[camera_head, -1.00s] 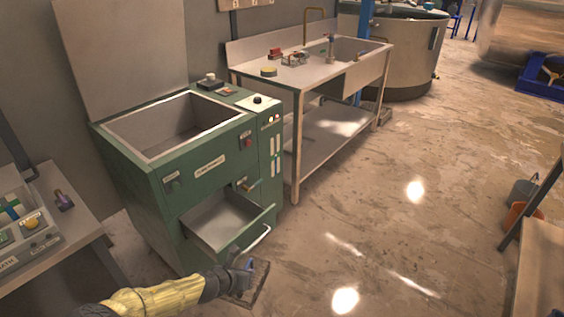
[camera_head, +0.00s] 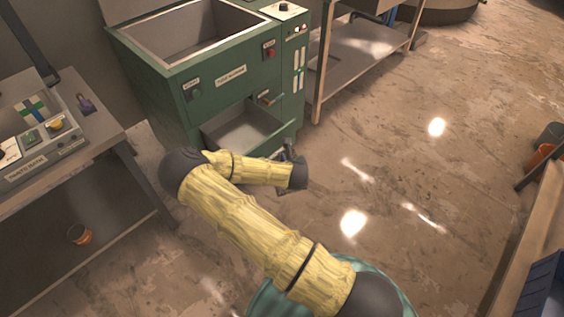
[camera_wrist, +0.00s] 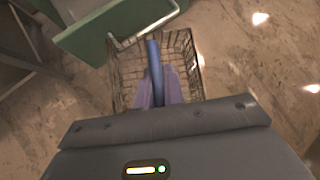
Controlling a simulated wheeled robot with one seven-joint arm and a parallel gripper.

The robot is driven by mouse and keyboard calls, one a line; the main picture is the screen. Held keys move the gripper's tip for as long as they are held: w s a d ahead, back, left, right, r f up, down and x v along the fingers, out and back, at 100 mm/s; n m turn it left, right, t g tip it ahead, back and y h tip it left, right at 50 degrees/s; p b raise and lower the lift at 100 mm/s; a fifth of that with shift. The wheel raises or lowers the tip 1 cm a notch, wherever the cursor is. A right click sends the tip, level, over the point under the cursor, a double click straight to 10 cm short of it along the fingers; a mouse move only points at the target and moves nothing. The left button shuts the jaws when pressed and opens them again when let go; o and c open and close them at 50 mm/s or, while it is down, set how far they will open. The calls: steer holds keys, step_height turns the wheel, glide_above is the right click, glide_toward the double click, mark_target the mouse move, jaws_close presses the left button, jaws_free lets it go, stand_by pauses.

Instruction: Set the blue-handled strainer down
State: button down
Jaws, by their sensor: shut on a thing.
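The strainer is a wire-mesh basket (camera_wrist: 127,68) with a blue handle (camera_wrist: 154,58), seen in the wrist view just ahead of my gripper (camera_wrist: 158,88). My gripper's purple fingers are shut on the blue handle. The basket hangs beyond the fingers, beside the drawer front, with brown floor behind it. In the head view my gripper (camera_head: 288,153) is at the right end of the open drawer, and the strainer is mostly hidden by my arm.
The green machine (camera_head: 228,90) has its lower drawer (camera_head: 240,136) pulled open, with a bare interior, and an open basin on top. A bench with a control box (camera_head: 40,150) stands left. A sink table (camera_head: 350,60) stands behind right.

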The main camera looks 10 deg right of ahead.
steer(key=s+p, duration=0.1)
steer(key=r+p, duration=0.1)
steer(key=shift+s+n+y+p, duration=0.3)
steer(key=shift+s+n+p, duration=0.1)
steer(key=s+r+p, duration=0.3)
steer(key=s+p, duration=0.6)
steer(key=p, duration=0.4)
steer(key=shift+s+d+r+p, duration=0.2)
steer(key=shift+d+r+p, duration=0.15)
steer(key=shift+d+r, duration=0.1)
steer(key=shift+w+d, duration=0.1)
steer(key=shift+d, duration=0.05)
